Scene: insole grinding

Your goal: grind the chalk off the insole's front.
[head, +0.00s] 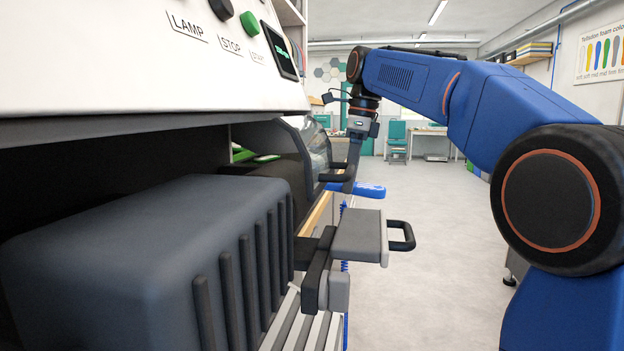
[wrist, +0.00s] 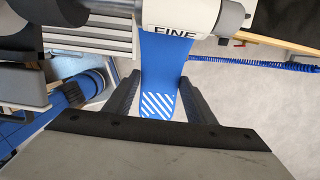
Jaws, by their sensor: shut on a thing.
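The insole (wrist: 165,62) is a flat blue strip between the two dark fingers of my gripper (wrist: 161,88) in the wrist view. White diagonal chalk stripes (wrist: 158,106) mark its rounded end nearest the palm. Its other end runs behind a white cylindrical part lettered FINE (wrist: 178,16), so that end is hidden; I cannot tell whether they touch. In the head view my gripper (head: 349,180) points down beside the machine, shut on the insole, whose blue end (head: 370,190) sticks out to the right.
The grinding machine's panel (head: 225,40) has LAMP and STOP labels. A clear hood (head: 316,142) is close to my gripper. A dark ribbed housing (head: 150,260) and a grey block with a black handle (head: 358,235) stand nearer. The floor (head: 430,220) to the right is open.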

